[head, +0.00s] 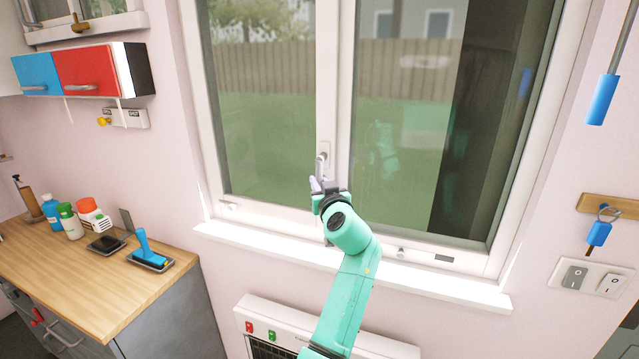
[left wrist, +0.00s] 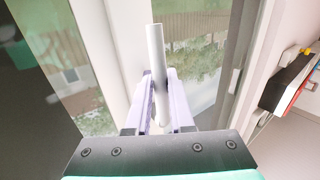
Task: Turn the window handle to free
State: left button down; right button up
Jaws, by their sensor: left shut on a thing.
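The window handle (head: 322,157) sits on the middle upright of the white window frame, pointing mostly downward in the head view. My left gripper (head: 319,184) is at its lower part. In the left wrist view, the pale handle bar (left wrist: 155,50) runs between the two fingers of my left gripper (left wrist: 160,95), which are shut on it. My green left arm and wrist hide part of the frame below the handle. Both window panes look closed against the frame. My right gripper does not show.
A white sill (head: 270,246) runs below the window, with a heater (head: 290,312) under it. A wooden counter (head: 90,285) with bottles and small items stands at left. Blue and red cupboards (head: 85,72) hang above it. Keys (head: 599,232) and switches (head: 592,277) are at right.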

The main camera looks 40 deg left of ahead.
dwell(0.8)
pick_arm(q)
jog(key=shift+a+f+b, duration=0.15)
jog(key=shift+f+b, duration=0.05)
jog(key=shift+b, duration=0.4)
jog(key=s+a+r+m+t+h+b, duration=0.1)
jog(key=m+t+b, duration=0.5)
jog(key=m, duration=0.6)
jog(key=s+a+r+m+t+h+b, duration=0.1)
jog(key=a+r+m+t+h+b, duration=0.3)
jog(key=m, duration=0.9)
jog(key=shift+a+r+t+h+b, duration=0.25)
jog(key=shift+r+t+h+b, duration=0.55)
jog(key=shift+t+b, duration=0.65)
jog(key=shift+s+r, duration=0.1)
jog(key=c, duration=1.1)
grip_release()
